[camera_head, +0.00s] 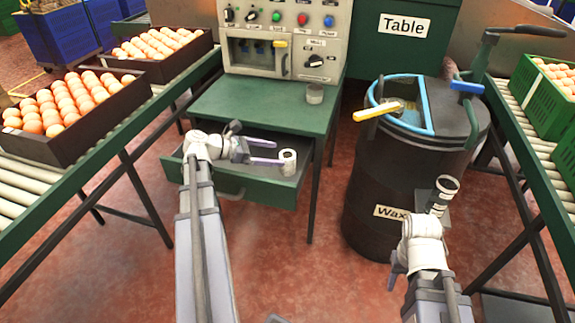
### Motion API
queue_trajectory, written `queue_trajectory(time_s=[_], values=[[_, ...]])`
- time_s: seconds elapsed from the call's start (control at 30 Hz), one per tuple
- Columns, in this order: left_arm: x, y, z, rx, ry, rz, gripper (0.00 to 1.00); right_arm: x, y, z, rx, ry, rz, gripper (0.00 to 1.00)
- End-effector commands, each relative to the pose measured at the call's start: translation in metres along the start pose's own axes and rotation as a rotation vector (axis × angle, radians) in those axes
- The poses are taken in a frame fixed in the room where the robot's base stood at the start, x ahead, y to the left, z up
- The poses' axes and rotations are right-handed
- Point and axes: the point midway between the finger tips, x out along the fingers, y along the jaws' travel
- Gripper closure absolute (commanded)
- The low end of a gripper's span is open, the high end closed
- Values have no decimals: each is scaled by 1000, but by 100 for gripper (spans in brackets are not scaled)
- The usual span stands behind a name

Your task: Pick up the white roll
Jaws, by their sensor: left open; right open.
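The white roll (288,156) is a short upright cylinder with a dark hole in its top. It stands at the open drawer (240,188) under the green table. My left gripper (276,153) reaches over the drawer from the left. Its two purple fingers are apart, with the tips right beside the roll. The lower fingertip overlaps the roll's edge in the picture, and I cannot tell whether they touch. My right gripper (440,195) is at the right, in front of the dark wax drum, apart from the roll. Its fingers are hard to make out.
A small grey cup (315,93) stands on the green table (265,105), below a control panel (290,35). The wax drum (385,175) is to the right, with a yellow-handled tool (378,111) on top.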

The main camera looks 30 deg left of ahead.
Motion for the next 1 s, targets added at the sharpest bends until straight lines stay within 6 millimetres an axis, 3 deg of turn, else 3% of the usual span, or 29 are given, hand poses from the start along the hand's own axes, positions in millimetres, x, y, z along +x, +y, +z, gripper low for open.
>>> queue_trajectory(time_s=[0.2,0.47,1.0], values=[[34,-1,-3,2,0,-2,1,16,-2,-1,3,0,0,51],[39,-1,-1,0,0,0,1,16,-2,-1,4,0,0,51],[39,-1,-1,1,0,0,60,16,-2,-1,4,0,0,51]])
